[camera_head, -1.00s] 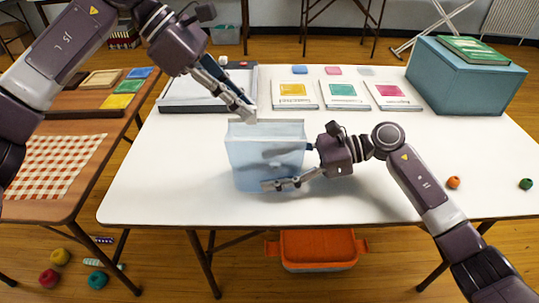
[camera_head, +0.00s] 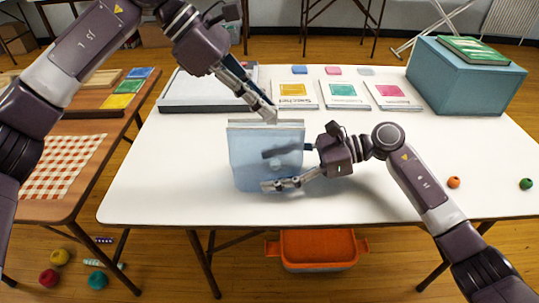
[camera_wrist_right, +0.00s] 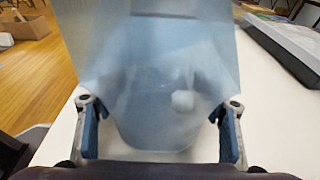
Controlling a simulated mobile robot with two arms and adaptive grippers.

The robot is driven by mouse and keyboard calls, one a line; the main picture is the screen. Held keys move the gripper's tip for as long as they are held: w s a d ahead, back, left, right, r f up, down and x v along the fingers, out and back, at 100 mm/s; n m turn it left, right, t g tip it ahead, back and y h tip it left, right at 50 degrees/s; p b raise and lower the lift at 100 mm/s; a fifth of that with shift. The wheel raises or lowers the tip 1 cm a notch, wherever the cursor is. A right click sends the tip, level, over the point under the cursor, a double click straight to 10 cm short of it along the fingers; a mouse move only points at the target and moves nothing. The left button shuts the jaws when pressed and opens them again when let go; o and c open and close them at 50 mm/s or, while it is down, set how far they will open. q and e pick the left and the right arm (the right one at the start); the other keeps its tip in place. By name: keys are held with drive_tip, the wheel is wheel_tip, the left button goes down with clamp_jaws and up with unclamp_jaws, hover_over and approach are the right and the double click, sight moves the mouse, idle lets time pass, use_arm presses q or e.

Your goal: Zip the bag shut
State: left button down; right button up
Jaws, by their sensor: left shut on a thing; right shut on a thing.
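The translucent blue bag (camera_head: 250,177) stands upright on the white table, with a pale strip along its top edge. It also fills the middle of the right wrist view (camera_wrist_right: 160,60), where a small whitish round thing shows through it. My left gripper (camera_head: 270,116) is shut at the bag's top edge, right of its middle; what its tips pinch there is too small to make out. My right gripper (camera_head: 275,168) is shut on the bag's lower body from the right, one finger in front and the other seen through the film. In the right wrist view its fingers (camera_wrist_right: 160,140) straddle the bag.
Three cards with yellow, teal and pink squares (camera_head: 343,94) lie behind the bag. A grey tray (camera_head: 190,107) is at back left, a blue box (camera_head: 466,80) at back right. The front table is clear.

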use_arm(q)
drive_tip(key=shift+s+d, duration=0.2)
drive_tip(key=shift+d, duration=1.9)
drive_tip(key=c, duration=1.9)
unclamp_jaws()
drive_tip(key=shift+c, duration=0.2)
drive_tip(key=shift+w+a, duration=0.1)
drive_tip(key=shift+c, duration=0.7)
wheel_tip(320, 180, up, 7)
use_arm(e)
drive_tip(key=o, duration=0.9)
drive_tip(key=shift+o, duration=0.2)
drive_tip(key=shift+d, duration=0.1)
